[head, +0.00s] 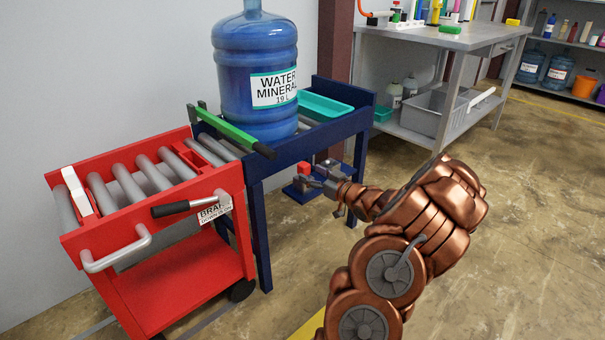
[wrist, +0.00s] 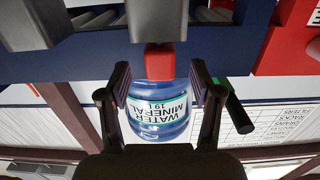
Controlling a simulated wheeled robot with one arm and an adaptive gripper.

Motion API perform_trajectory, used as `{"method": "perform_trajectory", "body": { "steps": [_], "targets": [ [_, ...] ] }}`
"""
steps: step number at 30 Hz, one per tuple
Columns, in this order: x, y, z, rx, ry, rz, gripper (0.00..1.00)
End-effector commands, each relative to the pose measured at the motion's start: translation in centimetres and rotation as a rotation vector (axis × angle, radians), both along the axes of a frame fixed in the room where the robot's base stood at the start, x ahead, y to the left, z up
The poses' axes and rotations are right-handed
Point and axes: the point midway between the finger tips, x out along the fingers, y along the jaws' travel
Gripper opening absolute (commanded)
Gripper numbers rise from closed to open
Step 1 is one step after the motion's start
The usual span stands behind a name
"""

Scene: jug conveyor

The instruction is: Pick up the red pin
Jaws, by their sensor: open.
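The red pin (head: 304,168) shows as a small red block beside the front of the blue conveyor stand, above a small blue bracket. In the wrist view, which looks upside down, the red pin (wrist: 159,65) sits at the end of a grey cylinder. My gripper (head: 318,182) is close to the pin in the head view. In the wrist view my gripper (wrist: 161,82) is open, with one finger on each side of the pin's line. A gap shows between the pin and each finger. Part of the pin's surroundings is hidden by the gripper in the head view.
A large blue water jug (head: 254,75) stands on the blue roller stand (head: 315,137), with a green-handled bar (head: 232,131) beside it. A red roller cart (head: 193,258) stands at the left. A grey workbench (head: 448,38) is behind. The floor at right is clear.

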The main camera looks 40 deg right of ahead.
Motion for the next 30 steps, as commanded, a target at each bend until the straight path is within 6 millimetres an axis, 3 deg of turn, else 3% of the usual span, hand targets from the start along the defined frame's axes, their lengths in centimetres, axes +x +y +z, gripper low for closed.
{"method": "perform_trajectory", "body": {
  "steps": [12, 23, 30],
  "targets": [
    [4.0, 0.0, -0.5, -0.001, -0.001, 0.005, 0.65],
    [4.4, 0.0, -0.4, 0.002, 0.0, 0.005, 0.65],
    [4.4, 0.0, -0.4, 0.001, 0.0, 0.004, 0.4]
  ]
}}
